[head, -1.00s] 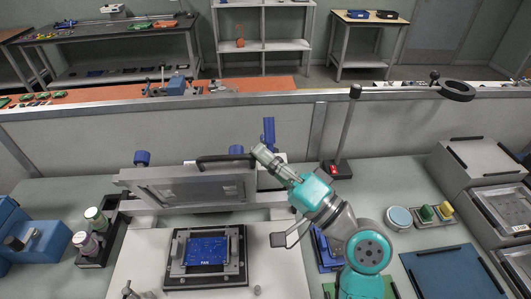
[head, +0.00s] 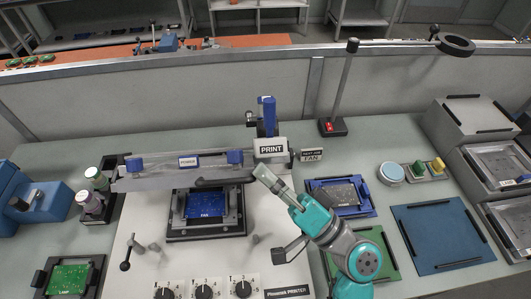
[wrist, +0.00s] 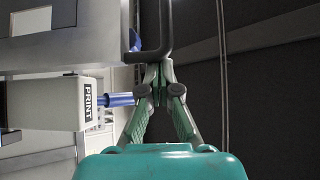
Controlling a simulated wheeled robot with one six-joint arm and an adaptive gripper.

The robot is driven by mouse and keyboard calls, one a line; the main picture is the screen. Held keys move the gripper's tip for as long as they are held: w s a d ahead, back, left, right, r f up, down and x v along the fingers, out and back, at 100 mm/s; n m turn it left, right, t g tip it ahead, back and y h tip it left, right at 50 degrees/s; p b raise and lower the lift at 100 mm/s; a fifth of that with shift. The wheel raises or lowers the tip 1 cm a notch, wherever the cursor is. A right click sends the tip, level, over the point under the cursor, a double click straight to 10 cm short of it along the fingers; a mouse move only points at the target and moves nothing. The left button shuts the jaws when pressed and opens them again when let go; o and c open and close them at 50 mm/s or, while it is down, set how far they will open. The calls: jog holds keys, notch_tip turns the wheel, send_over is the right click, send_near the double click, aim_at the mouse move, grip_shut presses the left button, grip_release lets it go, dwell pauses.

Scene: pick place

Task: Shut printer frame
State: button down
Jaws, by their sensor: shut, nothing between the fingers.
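The printer frame (head: 160,177) is a grey hinged frame with blue knobs, seen nearly edge-on and tilted above the back of the printer bed. Its black handle (head: 224,182) faces the front; the handle also shows in the wrist view (wrist: 166,42). My gripper (head: 260,170) is shut and empty at the right end of the handle. In the wrist view its fingertips (wrist: 159,64) meet right by the handle; I cannot tell whether they touch it. A blue board (head: 206,204) lies in the black fixture (head: 205,238) under the frame.
The PRINT post (head: 271,148) stands just right of the frame. A lamp stand (head: 334,126) is behind my arm. A blue fixture with a board (head: 340,197) and a green board (head: 362,250) lie to the right. Knobs (head: 204,292) line the printer's front.

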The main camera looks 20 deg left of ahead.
jog(key=s+d+f, duration=0.3)
jog(key=s+f, duration=0.2)
jog(key=f, duration=0.4)
jog(key=shift+s+d+f, duration=0.15)
jog(key=shift+f, duration=0.15)
dwell(0.6)
jog(key=shift+f, duration=0.1)
jog(key=v, duration=1.1)
jog(key=shift+d, duration=0.2)
jog(key=shift+d+f, duration=0.2)
jog(key=shift+d, duration=0.1)
jog(key=shift+s, duration=0.15)
